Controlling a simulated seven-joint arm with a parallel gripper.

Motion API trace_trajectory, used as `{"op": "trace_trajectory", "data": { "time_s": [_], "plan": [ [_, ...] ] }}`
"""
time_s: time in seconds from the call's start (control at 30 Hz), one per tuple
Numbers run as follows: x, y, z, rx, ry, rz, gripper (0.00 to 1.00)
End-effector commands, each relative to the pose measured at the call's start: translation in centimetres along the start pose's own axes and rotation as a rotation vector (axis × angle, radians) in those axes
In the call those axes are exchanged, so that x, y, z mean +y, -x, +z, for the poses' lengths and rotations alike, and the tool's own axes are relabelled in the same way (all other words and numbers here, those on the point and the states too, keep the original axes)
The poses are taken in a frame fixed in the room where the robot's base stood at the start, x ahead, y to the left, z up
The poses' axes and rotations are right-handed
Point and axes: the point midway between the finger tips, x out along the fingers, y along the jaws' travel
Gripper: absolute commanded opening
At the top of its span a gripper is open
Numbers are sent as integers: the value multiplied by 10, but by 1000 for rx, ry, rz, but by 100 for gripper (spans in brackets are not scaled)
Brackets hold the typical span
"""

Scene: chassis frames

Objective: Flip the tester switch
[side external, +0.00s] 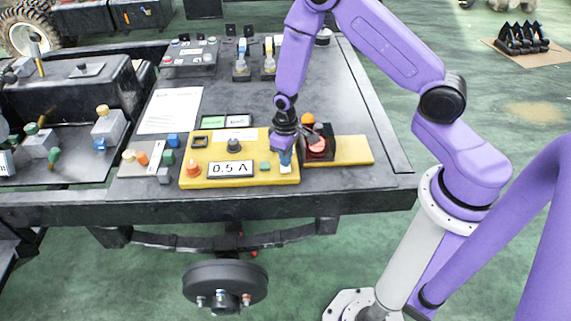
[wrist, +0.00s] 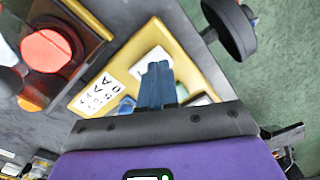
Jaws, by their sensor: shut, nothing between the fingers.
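The yellow tester panel (side external: 222,149) lies on the dark bench, with a "0.5 A" display (side external: 230,169), a black knob and an orange knob. A small white switch (side external: 286,170) sits near its right front corner. My gripper (side external: 285,160) points down at this switch with its blue fingers shut and empty. In the wrist view the shut fingers (wrist: 157,68) overlap the white switch (wrist: 147,63) and hide part of it. I cannot tell whether they touch it or which way it is set. The yellow panel (wrist: 116,62) also shows there, with printed labels.
Right of the tester, a dark box with a red button (side external: 318,145) and an orange knob stands close to my gripper. A white sheet (side external: 170,110) and small coloured blocks lie to the left. The bench's right side (side external: 345,100) is mostly clear.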

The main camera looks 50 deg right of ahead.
Motion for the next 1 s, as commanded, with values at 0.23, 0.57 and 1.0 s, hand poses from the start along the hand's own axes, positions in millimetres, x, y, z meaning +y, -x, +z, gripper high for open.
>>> {"op": "trace_trajectory", "data": {
  "time_s": [0.23,0.57,1.0],
  "plan": [
    [0,-3,0,1,0,0,0],
    [0,-7,0,0,0,0,0],
    [0,-13,0,0,0,0,0]
  ]
}}
